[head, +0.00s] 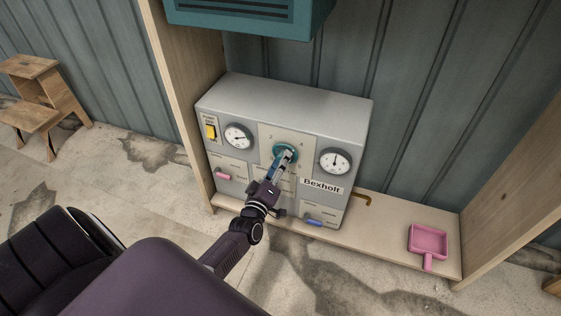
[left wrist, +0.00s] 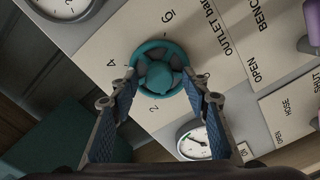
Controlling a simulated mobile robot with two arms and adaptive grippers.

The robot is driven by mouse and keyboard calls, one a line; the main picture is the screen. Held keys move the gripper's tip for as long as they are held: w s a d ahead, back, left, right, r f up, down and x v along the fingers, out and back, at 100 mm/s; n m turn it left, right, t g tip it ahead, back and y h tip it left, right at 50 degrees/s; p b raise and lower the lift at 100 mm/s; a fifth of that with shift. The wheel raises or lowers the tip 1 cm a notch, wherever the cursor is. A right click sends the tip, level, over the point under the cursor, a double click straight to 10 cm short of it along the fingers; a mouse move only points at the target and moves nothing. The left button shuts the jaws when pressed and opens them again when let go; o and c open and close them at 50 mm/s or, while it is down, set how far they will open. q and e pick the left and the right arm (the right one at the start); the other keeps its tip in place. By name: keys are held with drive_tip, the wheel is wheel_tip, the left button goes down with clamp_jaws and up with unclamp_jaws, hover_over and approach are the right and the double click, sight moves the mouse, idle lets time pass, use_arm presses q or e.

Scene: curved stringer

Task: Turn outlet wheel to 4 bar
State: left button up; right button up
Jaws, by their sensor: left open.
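The teal outlet wheel (head: 292,148) is on the front of the grey Bexholt panel (head: 300,92), between two gauges. In the left wrist view the wheel (left wrist: 160,62) has spokes and a raised hub; the printed numbers 2, 4 and 6 and the label "OUTLET bar" surround it. My left gripper (head: 285,156) is in front of the wheel and partly covers it. In the left wrist view its fingers (left wrist: 163,82) are open, one each side of the wheel's lower part; I cannot tell whether they touch it. Which number the wheel points to is unclear. My right gripper is out of view.
A left gauge (head: 238,137) and right gauge (head: 335,161) flank the wheel. A yellow switch (head: 211,131), pink handle (head: 222,176) and blue handle (head: 313,222) are on the panel. A pink scoop (head: 428,242) lies on the wooden shelf (head: 385,240). A teal box (head: 245,12) hangs above.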

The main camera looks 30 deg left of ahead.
use_arm(q)
drive_tip(key=v, duration=1.1)
drive_tip(key=shift+s, duration=0.25)
